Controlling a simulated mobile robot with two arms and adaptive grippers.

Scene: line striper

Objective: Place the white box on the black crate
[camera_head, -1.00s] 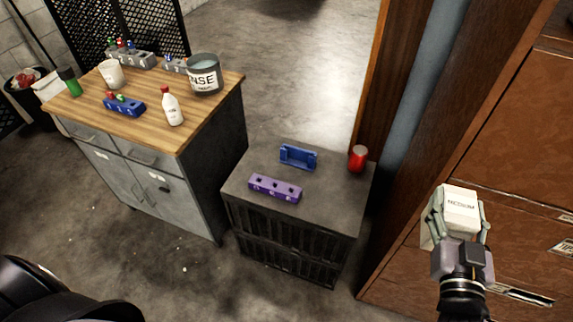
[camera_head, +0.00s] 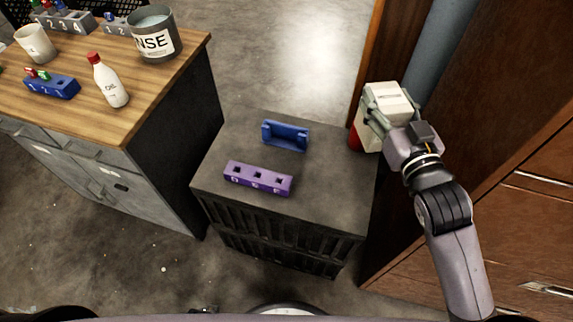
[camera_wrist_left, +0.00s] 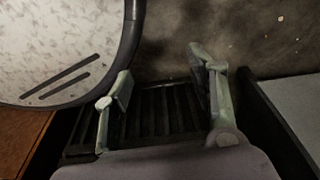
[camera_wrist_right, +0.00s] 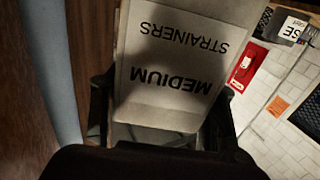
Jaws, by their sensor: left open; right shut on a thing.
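My right gripper (camera_head: 384,124) is shut on the white box (camera_head: 388,99). It holds the box up by the right back corner of the black crate (camera_head: 325,195) in the head view. The box also fills the middle of the right wrist view (camera_wrist_right: 175,70), with the words "MEDIUM STRAINERS" on it. The box partly hides a red can (camera_head: 354,138) on the crate; whether they touch I cannot tell. My left gripper (camera_wrist_left: 160,85) is open and empty in the left wrist view, with the crate's dark slats behind it.
On the crate's top stand a blue holder (camera_head: 285,134) and a purple block with holes (camera_head: 258,178). The crate's front right top is bare. A wooden-topped cabinet (camera_head: 150,100) with a bottle (camera_head: 108,82) and bucket (camera_head: 155,35) stands left. Brown drawers (camera_head: 520,210) stand right.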

